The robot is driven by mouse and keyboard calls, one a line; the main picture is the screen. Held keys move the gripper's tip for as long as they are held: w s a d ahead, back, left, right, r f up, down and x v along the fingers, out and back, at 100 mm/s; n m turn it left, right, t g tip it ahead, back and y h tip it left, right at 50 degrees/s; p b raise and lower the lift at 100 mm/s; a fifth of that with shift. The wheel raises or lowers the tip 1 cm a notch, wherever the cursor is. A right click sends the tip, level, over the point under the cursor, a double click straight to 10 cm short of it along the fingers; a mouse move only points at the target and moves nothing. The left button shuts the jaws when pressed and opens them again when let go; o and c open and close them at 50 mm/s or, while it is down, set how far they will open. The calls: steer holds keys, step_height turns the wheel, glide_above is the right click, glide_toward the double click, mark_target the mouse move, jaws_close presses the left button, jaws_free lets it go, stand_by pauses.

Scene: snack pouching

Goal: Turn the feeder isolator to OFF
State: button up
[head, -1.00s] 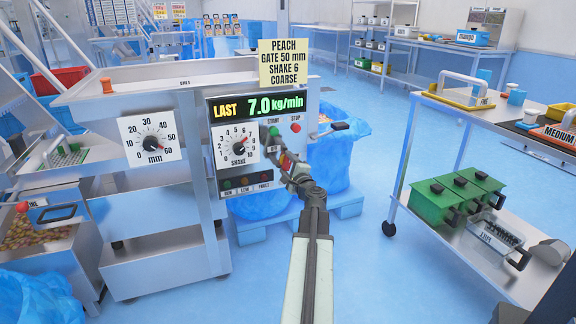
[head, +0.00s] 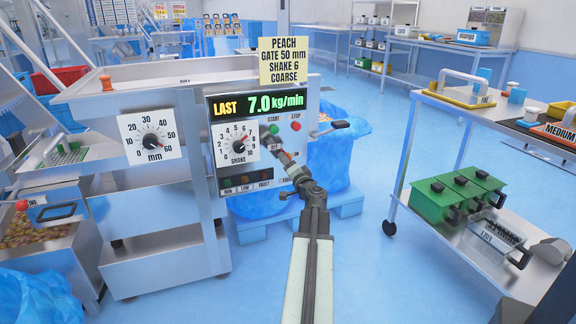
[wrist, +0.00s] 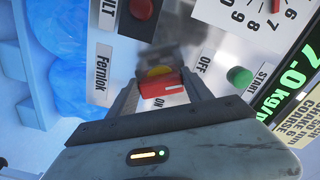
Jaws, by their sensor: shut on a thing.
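The feeder isolator (wrist: 160,89) is a red handle on a yellow base, on the feeder's control panel (head: 219,181). In the wrist view my gripper (wrist: 163,82) is shut on the red handle, with a finger on either side. An ON label shows below the handle and an OFF label to its upper right. A white mark shows on the handle, but I cannot tell which label it points to. In the head view my gripper (head: 278,150) is at the panel's right part and hides most of the isolator.
The green START button (head: 273,129) and red STOP button (head: 296,126) sit just above my gripper. The SHAKE dial (head: 238,148) is to its left. A blue-lined bin (head: 340,160) stands behind on the right. A trolley (head: 410,185) is further right.

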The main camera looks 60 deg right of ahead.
steer(key=shift+s+f+n, duration=0.1)
steer(key=shift+n, duration=0.5)
steer(key=o, duration=1.4)
steer(key=shift+c, duration=0.2)
steer(key=v, duration=0.7)
steer(key=shift+s+a, duration=0.15)
steer(key=shift+s, duration=0.15)
